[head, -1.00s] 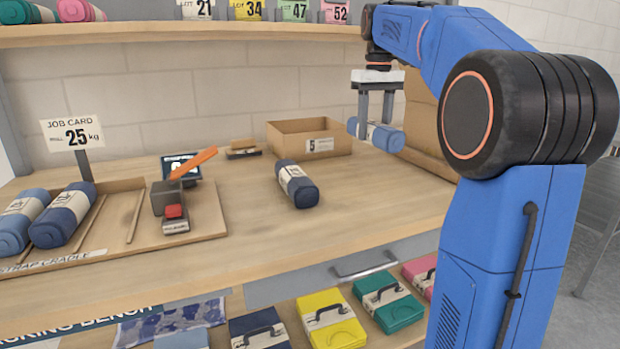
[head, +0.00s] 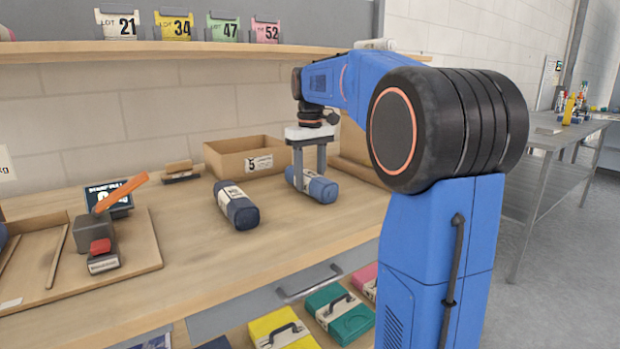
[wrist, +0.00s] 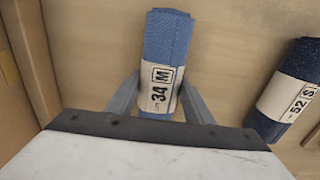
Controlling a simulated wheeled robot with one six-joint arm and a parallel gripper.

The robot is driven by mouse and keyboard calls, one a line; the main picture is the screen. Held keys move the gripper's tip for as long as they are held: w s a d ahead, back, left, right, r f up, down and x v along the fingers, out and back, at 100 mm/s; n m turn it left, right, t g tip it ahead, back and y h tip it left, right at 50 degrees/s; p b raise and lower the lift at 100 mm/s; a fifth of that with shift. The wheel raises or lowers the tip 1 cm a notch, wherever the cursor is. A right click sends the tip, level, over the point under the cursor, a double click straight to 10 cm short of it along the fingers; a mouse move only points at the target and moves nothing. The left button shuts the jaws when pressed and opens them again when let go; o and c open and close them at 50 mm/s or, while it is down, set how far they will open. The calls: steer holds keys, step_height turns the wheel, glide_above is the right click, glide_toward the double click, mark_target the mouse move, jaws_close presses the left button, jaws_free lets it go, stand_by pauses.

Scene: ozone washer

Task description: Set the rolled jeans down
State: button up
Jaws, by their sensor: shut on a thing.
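The rolled jeans (head: 320,187) are a light blue roll with a pale paper band. In the wrist view the roll (wrist: 167,40) lies between the two fingers, and its band reads 34 and M. My gripper (head: 308,182) is shut on the roll from above, at or very near the bench top (head: 290,235); I cannot tell whether the roll touches it. A darker navy roll (head: 238,208) lies on the bench to the left. It also shows in the wrist view (wrist: 290,90) at the right, apart from my gripper, its band reading 52 and S.
An open cardboard box (head: 225,160) marked 5 stands behind the rolls. Another cardboard box (head: 358,150) stands behind my gripper. A device with an orange lever (head: 120,192) sits on a wooden board at the left. The bench front is clear. A shelf (head: 180,50) runs above.

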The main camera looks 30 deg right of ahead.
mark_target(310, 173)
steer(key=o, duration=1.3)
step_height(310, 173, up, 12)
steer(key=shift+r, duration=0.1)
stand_by(0.3)
